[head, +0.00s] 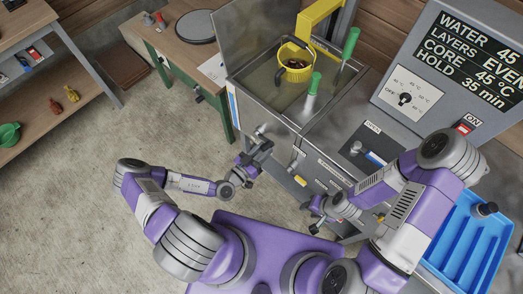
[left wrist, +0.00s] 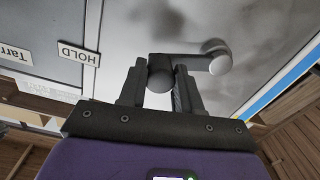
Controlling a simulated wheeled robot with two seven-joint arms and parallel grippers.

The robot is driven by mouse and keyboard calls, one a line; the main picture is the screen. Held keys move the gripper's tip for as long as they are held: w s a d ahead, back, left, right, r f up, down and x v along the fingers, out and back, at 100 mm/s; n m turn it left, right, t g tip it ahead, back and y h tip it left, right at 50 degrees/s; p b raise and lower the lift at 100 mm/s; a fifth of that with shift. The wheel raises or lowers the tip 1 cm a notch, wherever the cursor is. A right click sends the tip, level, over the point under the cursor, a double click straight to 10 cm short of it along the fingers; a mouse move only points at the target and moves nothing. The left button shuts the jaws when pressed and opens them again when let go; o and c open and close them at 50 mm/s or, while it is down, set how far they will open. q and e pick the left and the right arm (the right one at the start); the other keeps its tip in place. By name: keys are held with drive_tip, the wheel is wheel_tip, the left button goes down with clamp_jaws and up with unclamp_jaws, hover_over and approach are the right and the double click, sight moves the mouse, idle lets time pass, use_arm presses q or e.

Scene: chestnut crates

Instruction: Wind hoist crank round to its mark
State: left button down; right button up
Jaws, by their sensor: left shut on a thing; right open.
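The hoist crank (left wrist: 192,62) is a dark grey arm with a rounded knob, on the grey metal front of the tank. In the left wrist view its arm runs right to a round hub (left wrist: 217,60). My left gripper (head: 257,152) is shut on the crank's knob, which shows between its two fingers in the left wrist view (left wrist: 161,78). The fingers partly hide the knob. I cannot make out the crank's mark. The yellow hoist arm (head: 317,14) stands over the tank, with a yellow basket (head: 296,74) of chestnuts below it. My right gripper (head: 312,212) is open and empty.
The open steel tank (head: 262,83) also holds green-handled tools (head: 350,42). A panel with a dial (head: 404,99) stands right. A blue tray (head: 462,245) lies lower right. A wooden table (head: 172,45) is left of the tank. The concrete floor (head: 70,190) at left is clear.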

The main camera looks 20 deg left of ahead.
use_arm(q)
drive_tip(key=c, duration=0.8)
unclamp_jaws()
drive_tip(key=shift+p+v, duration=0.3)
drive_tip(key=shift+v, duration=3.5)
